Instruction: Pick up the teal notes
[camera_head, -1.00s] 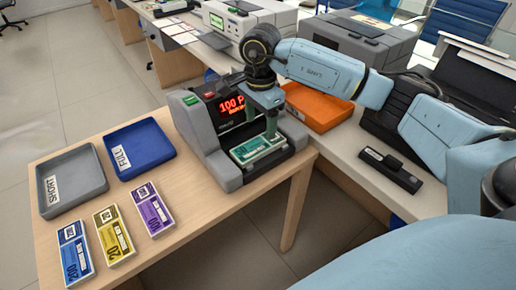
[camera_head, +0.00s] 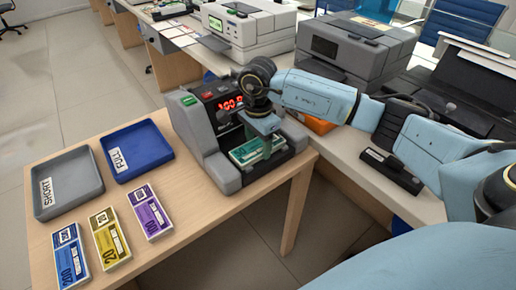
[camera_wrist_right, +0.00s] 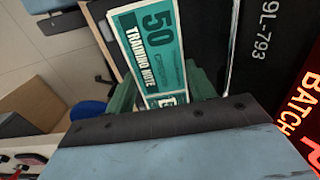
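The teal notes (camera_head: 247,154), a stack marked 50, lie in the front tray of the grey counting machine (camera_head: 207,150). In the right wrist view the teal notes (camera_wrist_right: 158,45) reach in between the green fingers of my right gripper (camera_wrist_right: 160,92). My right gripper (camera_head: 266,146) is over the tray, with its fingers down at the notes. The fingers stand apart on either side of the stack; the wrist housing hides part of the notes, and I see no firm contact. My left gripper is not in view.
A grey SHORT tray (camera_head: 70,207) and a blue FULL tray (camera_head: 130,174) stand empty on the wooden table. Blue (camera_head: 70,258), yellow (camera_head: 109,238) and purple (camera_head: 149,212) note stacks lie in front of them. An orange tray (camera_head: 319,125) is partly hidden behind my right arm.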

